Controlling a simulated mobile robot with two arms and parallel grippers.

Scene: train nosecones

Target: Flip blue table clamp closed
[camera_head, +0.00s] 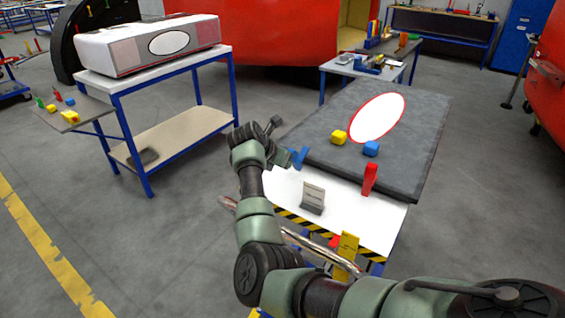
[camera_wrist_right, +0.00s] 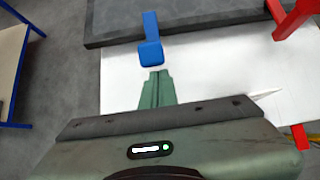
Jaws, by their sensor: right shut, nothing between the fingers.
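The blue table clamp (camera_head: 298,157) is at the near left edge of the dark grey slab (camera_head: 415,150), on the white table (camera_head: 375,228). In the right wrist view the blue clamp (camera_wrist_right: 150,42) shows as a narrow bar over the slab's edge with a wider block at its near end. My right gripper (camera_head: 284,157) is beside the clamp in the head view. In the wrist view its green fingers (camera_wrist_right: 157,74) are together and empty, their tips just short of the block. Whether they touch it I cannot tell. My left gripper is not in view.
A red clamp (camera_head: 370,179) stands at the slab's near right; it also shows in the wrist view (camera_wrist_right: 290,18). A yellow block (camera_head: 339,137) and a blue block (camera_head: 371,148) lie on the slab. A small grey stand (camera_head: 313,197) is on the white table.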

